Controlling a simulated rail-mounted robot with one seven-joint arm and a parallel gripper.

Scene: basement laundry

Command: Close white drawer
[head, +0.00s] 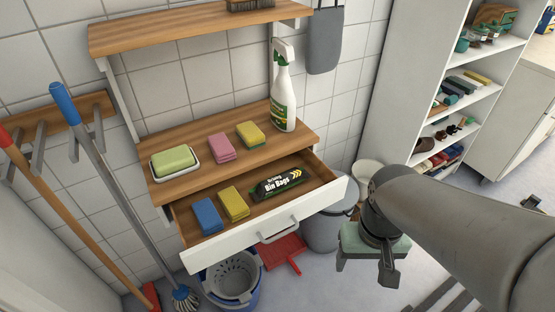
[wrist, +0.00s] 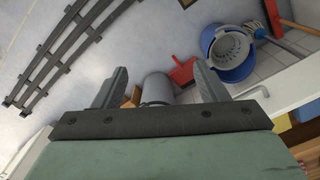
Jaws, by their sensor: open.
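The white drawer (head: 222,248) is pulled out below a wooden shelf top, with its handle (head: 279,231) on the front panel. Inside it lie a blue sponge (head: 207,215), a yellow sponge (head: 233,204) and a black pack of bin bags (head: 277,184). My gripper (head: 364,275) is open and empty, to the right of the drawer front and apart from it. In the wrist view, my gripper (wrist: 158,84) shows two spread fingers. There the drawer front (wrist: 288,90) and its handle (wrist: 254,93) are at the right, beyond the right finger.
A soap dish (head: 176,163), pink sponge (head: 221,148), yellow-green sponge (head: 251,135) and spray bottle (head: 283,95) stand on the wooden top (head: 195,183). Below are a blue mop bucket (head: 232,283), red dustpan (head: 283,254) and grey bin (head: 325,228). Mop and broom handles lean at left.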

